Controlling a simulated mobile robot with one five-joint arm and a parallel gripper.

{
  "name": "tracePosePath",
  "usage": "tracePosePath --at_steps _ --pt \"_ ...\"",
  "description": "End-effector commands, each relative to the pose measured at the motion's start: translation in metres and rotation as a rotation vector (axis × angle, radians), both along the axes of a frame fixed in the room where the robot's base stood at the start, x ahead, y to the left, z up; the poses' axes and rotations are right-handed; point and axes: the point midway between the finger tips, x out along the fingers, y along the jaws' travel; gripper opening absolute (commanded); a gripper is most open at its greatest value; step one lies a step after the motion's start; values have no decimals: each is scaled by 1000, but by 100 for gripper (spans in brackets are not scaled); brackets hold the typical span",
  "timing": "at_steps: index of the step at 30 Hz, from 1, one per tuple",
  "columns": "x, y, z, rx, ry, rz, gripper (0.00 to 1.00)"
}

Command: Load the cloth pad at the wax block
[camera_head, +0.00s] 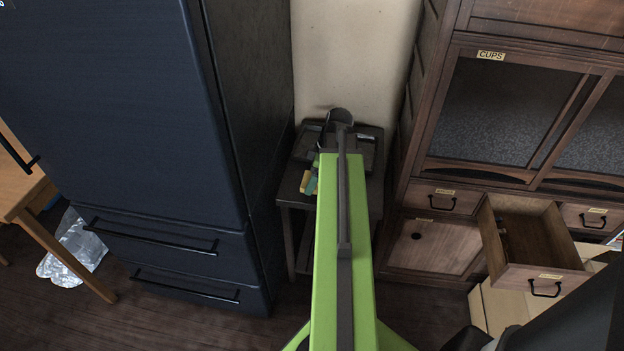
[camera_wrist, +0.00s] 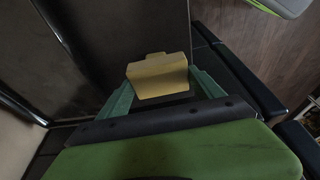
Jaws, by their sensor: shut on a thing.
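My gripper (camera_wrist: 160,84) is shut on a yellow piece (camera_wrist: 158,75) with a small raised tab, which looks like the cloth pad. The teal fingers lie on either side of it in the wrist view. In the head view the yellow piece (camera_head: 307,183) shows small beside my green arm, over the left part of a small dark table (camera_head: 292,197). I cannot make out a wax block in either view; my arm covers part of the tabletop.
A dark tray (camera_head: 371,135) and a dark round object (camera_head: 340,115) are at the back of the table. A dark blue fridge (camera_head: 120,100) stands close on the left. A wooden cabinet (camera_head: 430,235) stands on the right, with one drawer (camera_head: 545,282) pulled out.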

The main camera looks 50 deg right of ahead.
Motion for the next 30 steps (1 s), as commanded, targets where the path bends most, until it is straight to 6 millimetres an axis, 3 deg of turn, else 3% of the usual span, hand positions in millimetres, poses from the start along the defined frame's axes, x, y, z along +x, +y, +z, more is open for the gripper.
tracePosePath --at_steps 5,24,30 --pt "0 0 8 0 2 0 44" --pt "0 0 69 -1 1 0 44" --pt "0 0 70 -1 1 0 44"
